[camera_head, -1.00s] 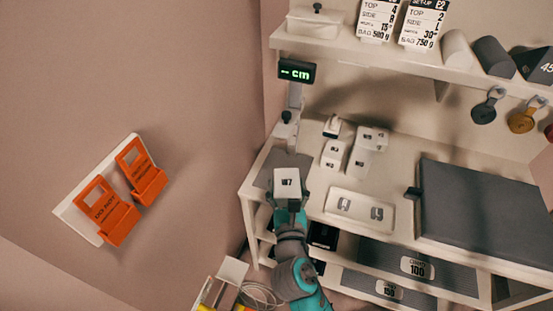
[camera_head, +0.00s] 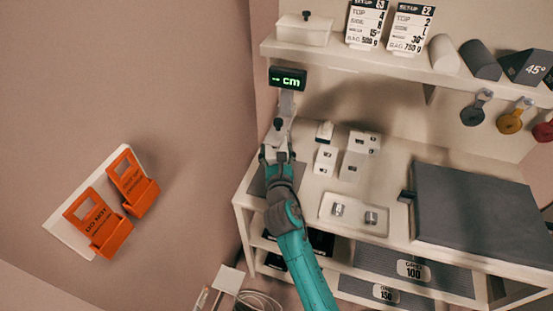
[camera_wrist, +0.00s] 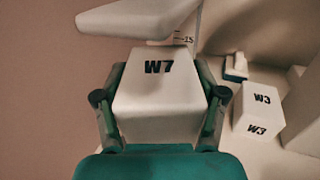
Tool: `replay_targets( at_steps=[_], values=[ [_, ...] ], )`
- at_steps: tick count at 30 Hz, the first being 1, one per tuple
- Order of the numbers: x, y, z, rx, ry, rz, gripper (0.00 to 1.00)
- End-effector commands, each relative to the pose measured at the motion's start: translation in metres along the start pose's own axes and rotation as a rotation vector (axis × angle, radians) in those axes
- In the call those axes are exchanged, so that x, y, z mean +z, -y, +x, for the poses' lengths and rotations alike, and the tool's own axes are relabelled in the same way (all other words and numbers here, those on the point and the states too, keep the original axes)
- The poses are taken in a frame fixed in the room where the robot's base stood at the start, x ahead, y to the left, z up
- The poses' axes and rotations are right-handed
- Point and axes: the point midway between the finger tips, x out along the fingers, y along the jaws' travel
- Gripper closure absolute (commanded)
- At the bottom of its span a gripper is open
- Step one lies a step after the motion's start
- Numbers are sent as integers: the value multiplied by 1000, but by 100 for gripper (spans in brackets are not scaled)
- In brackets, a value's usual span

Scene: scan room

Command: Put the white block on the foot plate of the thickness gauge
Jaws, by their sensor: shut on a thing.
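My gripper (camera_head: 277,153) is shut on the white block marked W7 (camera_wrist: 158,92), with one finger on each side in the wrist view. In the head view my wrist and fingers mostly hide the block. The thickness gauge has a dark display with green "cm" (camera_head: 288,80) on a pale upright at the back left of the bench. In the wrist view a white gauge part (camera_wrist: 135,18) overhangs just beyond and above the block, with a scale mark 15 behind. A dark grey plate (camera_head: 258,181) lies below the gauge, partly hidden by my arm. I cannot tell whether the block touches it.
Several other white blocks (camera_head: 325,159) stand right of the gripper; one marked W3 (camera_wrist: 258,112) is close in the wrist view. A white tray (camera_head: 355,228) with two metal weights lies in front of them. A large dark board (camera_head: 470,215) covers the right. A shelf (camera_head: 400,60) hangs above.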

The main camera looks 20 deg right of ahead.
Motion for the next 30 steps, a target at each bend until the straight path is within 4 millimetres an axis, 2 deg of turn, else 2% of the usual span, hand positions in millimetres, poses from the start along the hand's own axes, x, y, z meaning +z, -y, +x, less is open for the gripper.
replay_targets(
  at_steps=[1, 6, 19, 20, 21, 23, 30],
  values=[
    [-12, 0, -2, 0, -8, -4, 100],
    [-29, 0, -2, 1, -6, -3, 100],
    [-34, 0, -2, 1, -4, -2, 100],
    [-36, 0, -2, 1, -8, -3, 28],
    [-36, 0, -2, 1, -8, -3, 18],
    [-36, 0, -2, 0, -8, -3, 3],
    [-36, 0, -2, 0, -7, -2, 2]
  ],
)
